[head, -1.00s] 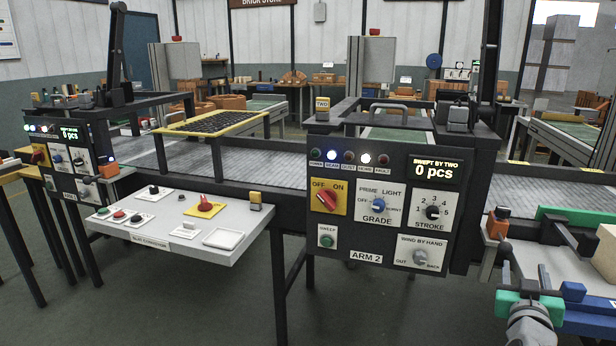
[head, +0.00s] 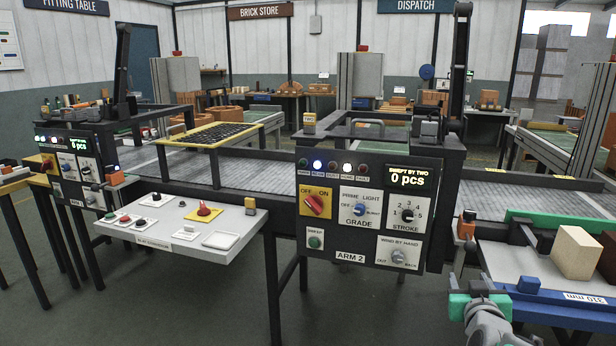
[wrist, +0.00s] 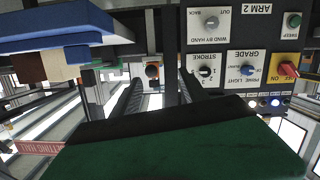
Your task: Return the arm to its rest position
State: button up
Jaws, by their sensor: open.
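My gripper (head: 474,283) is at the lower right of the head view, in front of the low bench right of the ARM 2 panel (head: 322,257). Its dark fingers stand apart with nothing between them, and green blocks show at their bases. In the wrist view my gripper (wrist: 160,84) is also open and empty, its two dark fingers reaching up from a large green block. The panel (wrist: 228,30) appears upside down there, at the upper right. The fingers look clear of the panel; the exact distance cannot be told.
A blue-edged bench (head: 568,308) at right holds a pale block (head: 577,252), a dark brown block and a green rail. An orange-topped post (head: 467,225) stands beside the panel. A grey control shelf (head: 150,238) juts out at left. The floor (head: 190,310) in front is open.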

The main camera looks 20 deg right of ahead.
jog(key=w+a+r+n+g+y+p, duration=0.15)
jog(key=a+p, duration=0.25)
jog(key=a, duration=0.4)
jog(key=w+a+r+n+g+y+p, duration=0.1)
jog(key=w+a+y+p, duration=0.15)
jog(key=a, duration=0.55)
jog(key=w+a+r+n+g+y+p, duration=0.1)
jog(key=a+r+n+y+p, duration=0.2)
jog(key=a, duration=0.5)
jog(key=s+a+r+g+y+p, duration=0.1)
jog(key=s+a+g+p, duration=0.5)
jog(key=s+a, duration=0.6)
jog(key=shift+a+r+y+p, duration=0.3)
jog(key=shift+a+y+p, duration=0.3)
jog(key=shift+a+p, duration=0.45)
